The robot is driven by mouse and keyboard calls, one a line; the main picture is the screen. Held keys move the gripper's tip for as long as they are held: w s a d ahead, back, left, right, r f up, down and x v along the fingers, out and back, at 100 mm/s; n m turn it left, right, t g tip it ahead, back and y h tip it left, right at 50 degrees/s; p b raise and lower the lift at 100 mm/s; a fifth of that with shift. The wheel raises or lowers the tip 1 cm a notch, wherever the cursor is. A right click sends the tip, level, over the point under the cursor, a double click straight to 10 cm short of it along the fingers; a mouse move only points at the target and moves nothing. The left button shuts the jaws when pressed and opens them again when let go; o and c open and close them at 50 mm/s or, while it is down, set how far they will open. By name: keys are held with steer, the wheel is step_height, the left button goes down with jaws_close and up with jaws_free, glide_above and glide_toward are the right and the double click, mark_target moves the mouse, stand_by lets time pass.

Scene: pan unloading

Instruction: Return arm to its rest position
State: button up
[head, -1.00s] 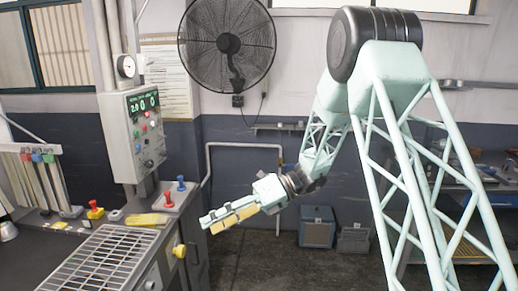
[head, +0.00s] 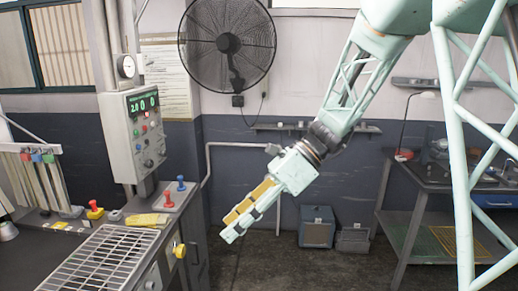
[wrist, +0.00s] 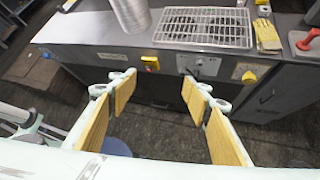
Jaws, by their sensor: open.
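My gripper (head: 232,232) is in the middle of the head view, right of the machine bench, pointing down and to the left in the free space over the floor. It touches nothing there. In the wrist view my gripper (wrist: 158,82) shows two fingers with tan pads set wide apart, with nothing between them. The front of the bench lies beyond the fingertips.
The bench has a wire rack (head: 105,262), a control box (head: 135,135) and red and blue levers. A worktable (head: 425,205) stands at the right. Boxes (head: 317,227) sit on the floor by the wall. A fan (head: 228,43) hangs above.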

steer(key=s+d+r+n+t+h, duration=0.3)
steer(key=s+d+n, duration=0.6)
steer(key=s+d, duration=0.4)
steer(key=s+d+r+n+t+h, duration=0.4)
steer(key=s+d+n, duration=0.5)
steer(key=s+d, duration=0.5)
steer(key=shift+s+d+r+n+h, duration=0.25)
steer(key=shift+s+r+h, duration=0.8)
steer(key=shift+s, duration=0.75)
steer(key=shift+a+f, duration=0.1)
steer(key=shift+f, duration=0.05)
stand_by(0.6)
